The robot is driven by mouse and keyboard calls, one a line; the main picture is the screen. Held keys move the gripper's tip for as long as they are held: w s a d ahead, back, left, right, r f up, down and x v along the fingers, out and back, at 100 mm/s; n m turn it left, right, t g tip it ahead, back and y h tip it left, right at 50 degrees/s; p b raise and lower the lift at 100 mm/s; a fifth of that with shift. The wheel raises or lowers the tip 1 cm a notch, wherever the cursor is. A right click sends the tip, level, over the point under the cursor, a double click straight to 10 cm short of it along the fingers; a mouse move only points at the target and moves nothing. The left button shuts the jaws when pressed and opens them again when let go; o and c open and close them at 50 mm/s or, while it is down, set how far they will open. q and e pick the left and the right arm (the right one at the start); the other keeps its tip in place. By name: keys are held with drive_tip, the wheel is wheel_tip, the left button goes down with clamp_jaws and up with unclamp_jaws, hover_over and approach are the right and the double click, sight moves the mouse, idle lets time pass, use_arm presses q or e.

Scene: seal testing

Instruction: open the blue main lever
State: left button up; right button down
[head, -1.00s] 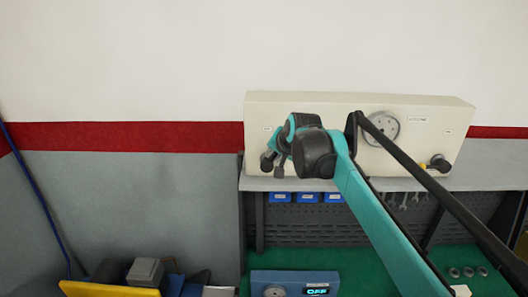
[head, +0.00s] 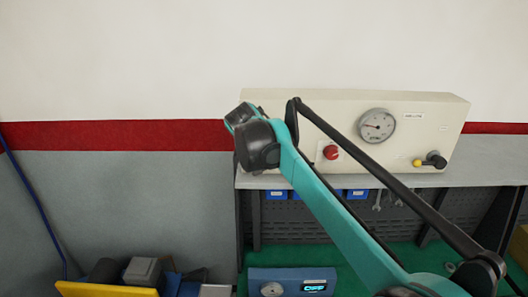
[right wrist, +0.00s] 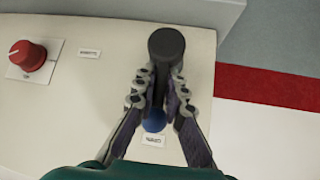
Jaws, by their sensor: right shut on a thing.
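The main lever shows in the right wrist view, with a dark round pivot (right wrist: 166,45) and a blue knob (right wrist: 153,121) at its other end. My right gripper (right wrist: 160,76) is shut on the lever, its two fingers on either side of the shaft. The blue knob sticks out between the fingers. In the head view my right arm covers the left end of the cream panel (head: 335,105), so the lever and the fingertips are hidden there. My left gripper is not in view.
The panel carries a round gauge (head: 377,126), a red knob (head: 331,152) and a yellow-tipped lever (head: 418,163). Blue bins (head: 277,194) and wrenches hang below the shelf. A blue box with a lit display (head: 314,287) stands lower down.

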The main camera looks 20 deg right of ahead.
drive_tip(key=shift+s+a+f, duration=0.1)
drive_tip(key=shift+f, duration=0.2)
drive_tip(key=c, duration=1.6)
unclamp_jaws()
drive_tip(key=shift+c, duration=0.2)
drive_tip(key=shift+o, duration=0.4)
drive_tip(key=shift+w, duration=0.2)
drive_tip(key=v, duration=1.2)
drive_tip(key=shift+s, duration=0.2)
drive_tip(key=shift+s+a+r, duration=0.1)
drive_tip(key=shift+a+r, duration=0.05)
